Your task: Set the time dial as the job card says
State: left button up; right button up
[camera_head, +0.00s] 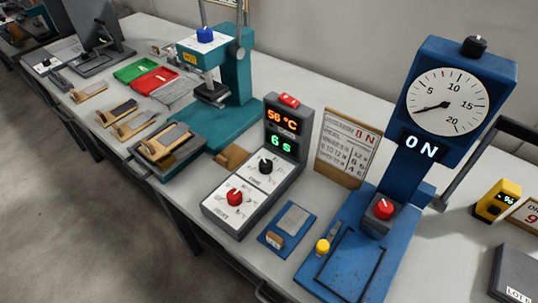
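A grey control box (227,222) stands mid-table. Its upright panel shows an orange "56 °C" display (282,118) and a green "6 s" display (282,142). The sloped face carries a black dial (265,166) at the back and a red dial (235,197) at the front, each on a white scale. The small print around them is too fine to read, so I cannot tell by label which is the time dial. A printed card on a wooden stand (347,145) stands right of the box; its text is not legible. Neither gripper is in view.
A teal press (238,85) stands left of the box. A blue machine (407,177) with a round gauge, an "ON" display and a red knob (384,208) stands right. A small blue pad (285,215) lies between. A yellow meter (495,200) is far right.

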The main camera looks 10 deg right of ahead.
aim_at(266, 166)
jog(key=k+j, duration=0.15)
jog(key=j, duration=0.2)
jog(key=k+j+u, duration=0.1)
jog(key=j, duration=0.3)
jog(key=k+j, duration=0.25)
jog(key=j+u, duration=0.05)
jog(key=j, duration=0.05)
